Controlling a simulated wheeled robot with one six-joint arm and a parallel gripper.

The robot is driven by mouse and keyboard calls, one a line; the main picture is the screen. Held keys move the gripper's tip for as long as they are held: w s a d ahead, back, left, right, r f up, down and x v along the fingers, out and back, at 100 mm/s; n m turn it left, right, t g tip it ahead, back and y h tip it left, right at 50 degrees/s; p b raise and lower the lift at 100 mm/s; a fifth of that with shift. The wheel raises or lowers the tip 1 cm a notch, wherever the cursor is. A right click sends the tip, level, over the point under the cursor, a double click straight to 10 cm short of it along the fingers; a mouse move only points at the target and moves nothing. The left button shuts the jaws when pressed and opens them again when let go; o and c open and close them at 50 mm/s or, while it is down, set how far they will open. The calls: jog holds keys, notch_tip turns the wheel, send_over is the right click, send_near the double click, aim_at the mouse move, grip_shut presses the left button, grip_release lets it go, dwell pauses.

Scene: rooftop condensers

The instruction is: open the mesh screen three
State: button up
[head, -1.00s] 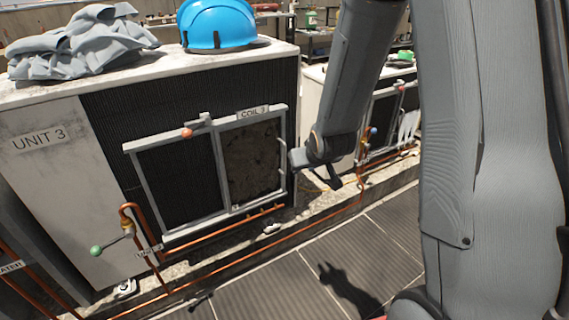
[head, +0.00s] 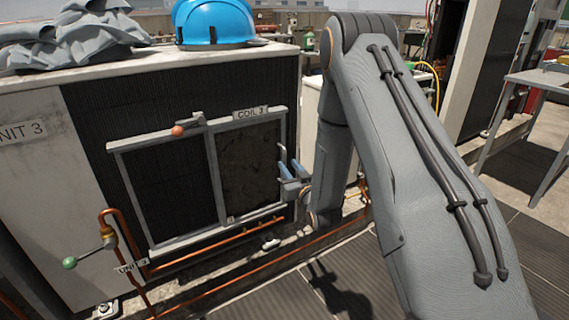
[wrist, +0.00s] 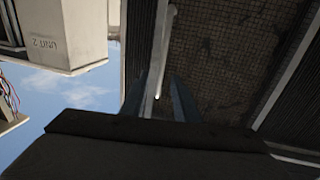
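The mesh screen (head: 212,175) is a pale metal frame on the front of unit 3, under a COIL 3 label (head: 251,113). Its left half is dark mesh; the right half shows a dirty brownish grid. A red-knobbed latch (head: 185,126) sits on its top edge. A thin upright handle (head: 281,153) is at its right edge. My gripper (head: 289,167) is at that handle, fingers apart. In the wrist view, a pale bar (wrist: 165,60) runs down between the two open fingers of my gripper (wrist: 168,97). Whether they touch it is unclear.
A blue hard hat (head: 214,22) and a grey cloth (head: 75,37) lie on top of unit 3. Copper pipes (head: 215,242) run below the screen, with a green-knobbed valve (head: 88,254) at lower left. A metal table (head: 540,82) stands at right. The paved floor in front is clear.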

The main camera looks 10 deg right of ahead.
aim_at(285, 161)
jog(key=shift+w+a, duration=0.15)
jog(key=shift+w, duration=1)
jog(key=shift+w+a, duration=0.1)
jog(key=shift+w, duration=1.05)
grip_shut()
